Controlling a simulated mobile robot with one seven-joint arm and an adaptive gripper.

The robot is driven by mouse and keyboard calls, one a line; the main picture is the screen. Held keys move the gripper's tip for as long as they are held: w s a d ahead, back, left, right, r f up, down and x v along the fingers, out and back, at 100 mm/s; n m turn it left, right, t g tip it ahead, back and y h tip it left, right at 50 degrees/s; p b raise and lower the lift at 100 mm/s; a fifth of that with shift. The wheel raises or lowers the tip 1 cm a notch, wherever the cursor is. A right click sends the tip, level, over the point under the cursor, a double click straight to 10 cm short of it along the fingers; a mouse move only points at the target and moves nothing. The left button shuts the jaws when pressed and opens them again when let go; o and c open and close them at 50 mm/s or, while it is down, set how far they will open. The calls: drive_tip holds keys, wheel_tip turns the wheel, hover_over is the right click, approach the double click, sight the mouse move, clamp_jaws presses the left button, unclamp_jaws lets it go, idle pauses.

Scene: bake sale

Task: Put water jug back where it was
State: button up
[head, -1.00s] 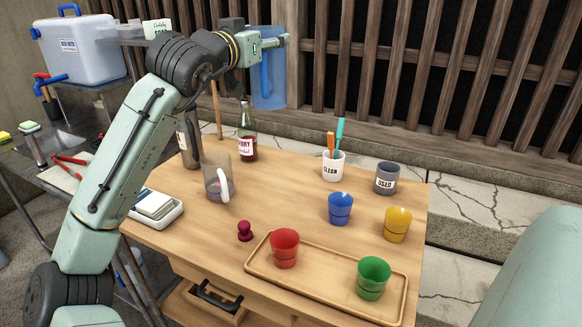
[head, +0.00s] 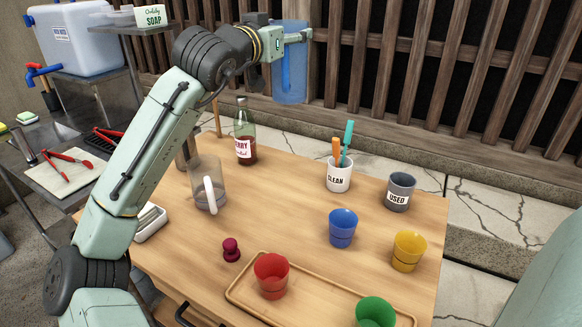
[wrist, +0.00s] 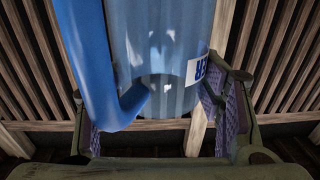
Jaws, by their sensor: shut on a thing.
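The water jug (head: 291,80) is a blue, see-through jug with a darker blue handle. My gripper (head: 284,38) is shut on it and holds it up in the air beyond the table's far left edge, in front of the wooden slat wall. In the wrist view the jug (wrist: 178,50) fills the upper middle between the two finger pads of my gripper (wrist: 165,115). Its handle (wrist: 88,60) is on the left and part of a label shows on the right. The jug looks roughly upright in the head view.
The wooden table (head: 290,215) holds a clear pitcher (head: 207,180), a dark red bottle (head: 245,140), CLEAN (head: 339,177) and USED (head: 399,192) cups, and coloured cups by a tray (head: 240,289). At the left are a metal sink stand, a white-blue cooler (head: 75,40) and a soap box (head: 152,16) on a shelf.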

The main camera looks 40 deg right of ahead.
wheel_tip(320, 180, down, 21)
drive_tip(key=b, duration=0.4)
drive_tip(key=shift+a+f, duration=0.15)
drive_tip(key=shift+a, duration=0.05)
drive_tip(key=shift+f+b, duration=0.1)
drive_tip(key=shift+b, duration=0.2)
drive_tip(key=o, duration=1.9)
drive_tip(key=shift+c, duration=0.2)
drive_tip(key=b+v, duration=0.2)
drive_tip(key=v, duration=1)
drive_tip(key=shift+s, duration=0.1)
